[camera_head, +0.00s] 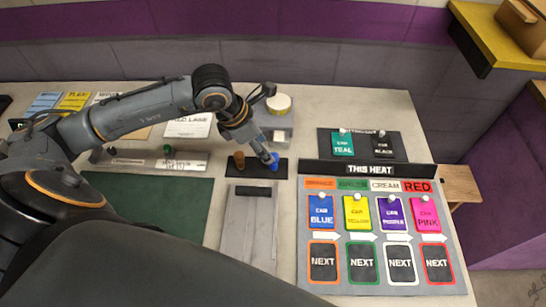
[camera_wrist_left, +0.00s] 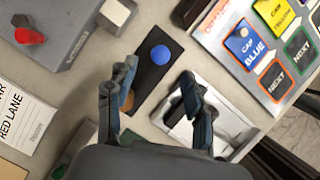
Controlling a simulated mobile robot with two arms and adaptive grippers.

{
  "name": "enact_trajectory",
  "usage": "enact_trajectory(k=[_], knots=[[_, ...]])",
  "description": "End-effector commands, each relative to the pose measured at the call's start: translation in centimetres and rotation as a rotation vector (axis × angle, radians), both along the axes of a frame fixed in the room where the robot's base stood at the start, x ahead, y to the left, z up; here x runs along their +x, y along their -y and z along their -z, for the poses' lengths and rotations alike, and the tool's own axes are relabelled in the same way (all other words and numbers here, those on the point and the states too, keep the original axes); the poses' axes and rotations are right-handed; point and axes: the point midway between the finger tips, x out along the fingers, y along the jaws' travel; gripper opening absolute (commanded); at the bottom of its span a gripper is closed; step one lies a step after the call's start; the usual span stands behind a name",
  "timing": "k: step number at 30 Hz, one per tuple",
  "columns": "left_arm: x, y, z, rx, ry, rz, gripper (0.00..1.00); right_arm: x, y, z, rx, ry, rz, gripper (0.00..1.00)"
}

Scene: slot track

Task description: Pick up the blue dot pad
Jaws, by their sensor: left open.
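The blue dot pad (camera_head: 275,163) is a small round blue knob at the right end of a dark strip (camera_head: 257,173). In the left wrist view the blue dot pad (camera_wrist_left: 160,54) shows whole, just beyond and between my fingertips. My left gripper (camera_head: 268,156) is right at the pad in the head view, partly in front of it. In the left wrist view my left gripper (camera_wrist_left: 158,76) is open and empty, its fingers spread to either side of the dark strip. I cannot tell the exact height of the fingertips. My right gripper is not in view.
An orange-brown knob (camera_head: 239,160) sits at the strip's other end. A grey track piece (camera_head: 249,215) lies in front of the strip. The THIS HEAT board (camera_head: 425,272) with coloured cards is close on the right. A green mat (camera_head: 150,205) lies left.

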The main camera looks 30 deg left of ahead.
Motion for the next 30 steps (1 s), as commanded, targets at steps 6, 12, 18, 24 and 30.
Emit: enact_trajectory(k=[6,12,18,24,30], knots=[[0.8,0.7,2.5,-0.003,-0.001,-0.001,0.53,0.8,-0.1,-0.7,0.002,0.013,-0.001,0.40],[1.1,1.3,3.9,-0.003,-0.004,0.000,0.53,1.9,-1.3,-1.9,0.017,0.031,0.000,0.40],[1.9,2.0,6.7,-0.003,-0.002,-0.001,0.53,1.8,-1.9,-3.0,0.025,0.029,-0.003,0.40],[2.1,2.2,7.7,-0.001,0.001,0.000,0.53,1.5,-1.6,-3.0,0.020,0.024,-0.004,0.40],[2.1,2.1,7.7,-0.001,0.001,0.000,0.38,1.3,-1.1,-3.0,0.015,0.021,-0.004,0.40]])
